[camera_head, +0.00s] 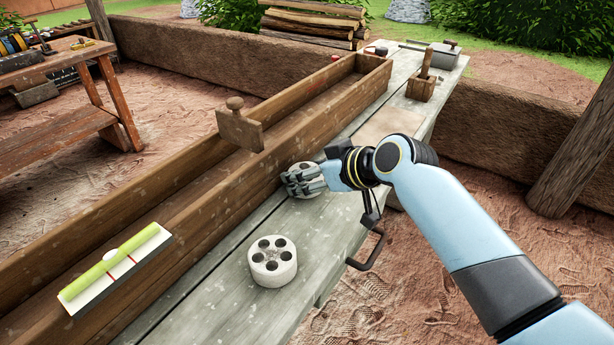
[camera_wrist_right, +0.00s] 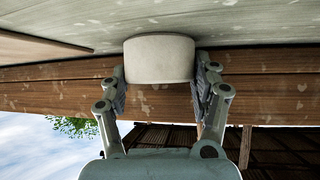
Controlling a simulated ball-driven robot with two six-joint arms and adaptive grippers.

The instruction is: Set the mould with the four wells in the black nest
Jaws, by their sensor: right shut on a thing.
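A pale round mould (camera_head: 302,167) sits at the foot of the wooden trough, partly covered by my right gripper (camera_head: 300,182). In the right wrist view the same mould (camera_wrist_right: 160,58) is between both fingers of the right gripper (camera_wrist_right: 162,88), which is shut on its sides. Its wells cannot be made out. A second pale round mould (camera_head: 273,275) stands upright and apart on the bench, nearer the camera, with several dark wells in its top. I cannot make out the black nest. My left gripper is not in view.
The grey plank bench (camera_head: 225,310) carries the long wooden trough (camera_head: 185,215). A green-and-white level (camera_head: 115,268) lies across the trough and a knobbed wooden board (camera_head: 240,130) stands in it. A black handle (camera_head: 368,262) juts from the bench's right edge. A wooden block (camera_head: 420,88) stands farther back.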

